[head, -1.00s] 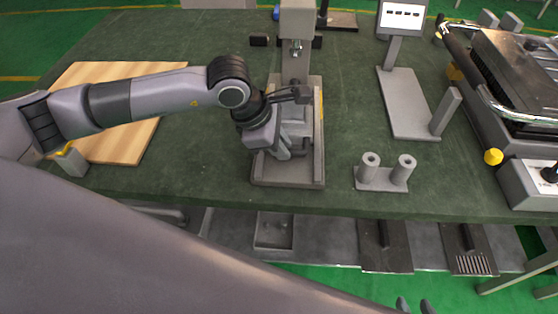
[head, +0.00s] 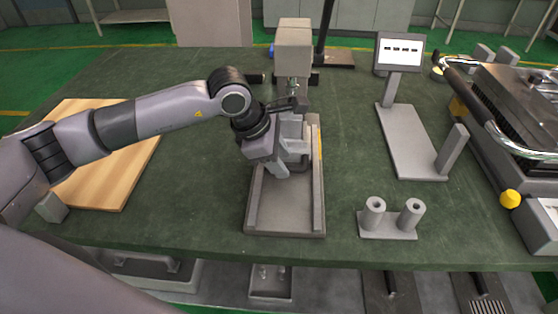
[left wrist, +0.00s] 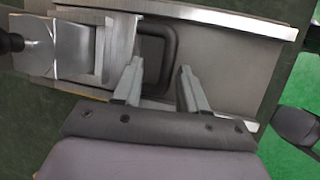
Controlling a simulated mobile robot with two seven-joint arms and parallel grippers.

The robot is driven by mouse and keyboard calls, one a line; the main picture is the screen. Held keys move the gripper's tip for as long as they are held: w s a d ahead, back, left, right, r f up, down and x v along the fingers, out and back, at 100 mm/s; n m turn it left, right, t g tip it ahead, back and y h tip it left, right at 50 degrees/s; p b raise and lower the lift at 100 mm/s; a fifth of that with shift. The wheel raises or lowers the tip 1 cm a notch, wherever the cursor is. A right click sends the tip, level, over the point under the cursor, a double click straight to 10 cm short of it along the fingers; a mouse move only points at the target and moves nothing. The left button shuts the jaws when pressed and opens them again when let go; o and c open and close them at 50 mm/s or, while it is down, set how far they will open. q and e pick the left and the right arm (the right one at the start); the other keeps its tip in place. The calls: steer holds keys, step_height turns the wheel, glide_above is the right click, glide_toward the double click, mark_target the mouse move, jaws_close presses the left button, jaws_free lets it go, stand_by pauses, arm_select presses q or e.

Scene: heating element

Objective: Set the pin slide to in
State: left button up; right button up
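A grey press-like fixture (head: 254,212) stands on the green bench, with a tray-shaped base and an upright column (head: 293,50) at its back. My left gripper (head: 283,168) is low over the middle of this base, pointing down. In the left wrist view the left fingers (left wrist: 160,88) are apart. A dark rounded loop, like a handle (left wrist: 172,45), lies between and just beyond the fingertips. I cannot tell whether they touch it, or whether it belongs to the pin slide. Metal blocks (left wrist: 75,45) of the fixture lie left of it. My right gripper is not in view.
A stand with two short hollow posts (head: 388,232) is right of the fixture. Behind it stands a small display on a plate (head: 410,145). A machine with a chrome handle (head: 490,115) fills the right edge. A wooden board (head: 115,165) lies left, under my left arm.

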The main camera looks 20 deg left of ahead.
arm_select(q)
steer(key=shift+s, duration=0.1)
steer(key=v, duration=0.7)
stand_by(0.4)
